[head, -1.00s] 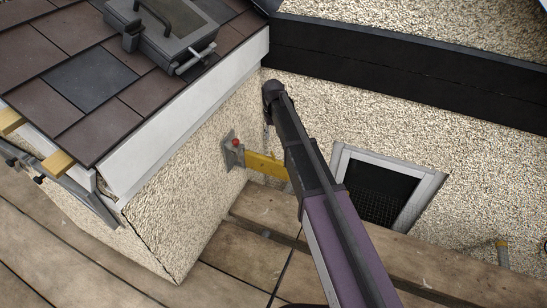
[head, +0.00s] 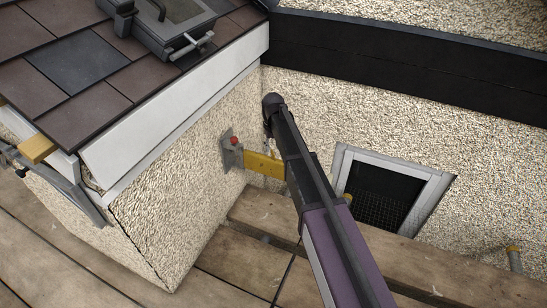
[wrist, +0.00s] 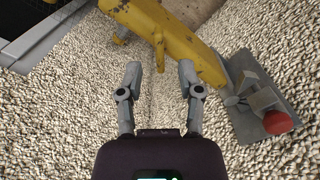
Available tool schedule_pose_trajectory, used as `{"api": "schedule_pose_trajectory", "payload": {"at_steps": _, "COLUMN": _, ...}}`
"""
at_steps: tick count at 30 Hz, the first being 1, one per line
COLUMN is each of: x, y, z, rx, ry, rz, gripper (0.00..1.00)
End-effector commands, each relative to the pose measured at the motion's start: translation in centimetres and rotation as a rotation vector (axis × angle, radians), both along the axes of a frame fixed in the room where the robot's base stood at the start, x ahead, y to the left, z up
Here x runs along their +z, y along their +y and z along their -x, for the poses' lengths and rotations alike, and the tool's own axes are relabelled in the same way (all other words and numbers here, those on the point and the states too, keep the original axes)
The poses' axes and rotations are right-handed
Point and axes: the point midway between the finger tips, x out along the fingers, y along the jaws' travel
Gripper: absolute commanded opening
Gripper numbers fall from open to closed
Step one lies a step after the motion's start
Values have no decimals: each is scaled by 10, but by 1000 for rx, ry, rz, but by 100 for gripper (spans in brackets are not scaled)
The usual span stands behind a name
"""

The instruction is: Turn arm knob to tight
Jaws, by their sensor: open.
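A yellow arm (head: 263,165) sticks out from a grey wall bracket (head: 229,153) with a red knob (head: 234,141) on it. In the wrist view the worn yellow arm (wrist: 175,38) crosses the top, with a thin peg hanging from it and a small yellow piece at its left. The grey bracket plate (wrist: 262,108) and red knob (wrist: 278,122) are at the right, apart from my fingers. My gripper (wrist: 159,68) is open, its fingertips just below the yellow arm, with the peg between them in the picture. Contact cannot be told. My arm hides the yellow arm's far end in the head view.
Pebbledash walls meet in a corner behind my arm. A framed dark grille (head: 385,195) is in the right wall. Wooden planks (head: 240,268) lie below. A tiled roof (head: 70,60) with a grey case (head: 165,28) on it stands at upper left.

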Motion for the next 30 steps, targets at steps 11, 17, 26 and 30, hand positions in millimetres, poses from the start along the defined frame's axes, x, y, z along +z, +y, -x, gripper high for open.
{"api": "schedule_pose_trajectory", "payload": {"at_steps": 11, "x": -29, "y": 0, "z": 0, "rx": 0, "ry": 0, "rz": 0, "gripper": 47}}
{"api": "schedule_pose_trajectory", "payload": {"at_steps": 17, "x": -33, "y": 0, "z": 0, "rx": 0, "ry": 0, "rz": 0, "gripper": 47}}
{"api": "schedule_pose_trajectory", "payload": {"at_steps": 26, "x": -33, "y": 0, "z": 0, "rx": 0, "ry": 0, "rz": 0, "gripper": 47}}
{"api": "schedule_pose_trajectory", "payload": {"at_steps": 30, "x": -33, "y": 0, "z": 0, "rx": 0, "ry": 0, "rz": 0, "gripper": 26}}
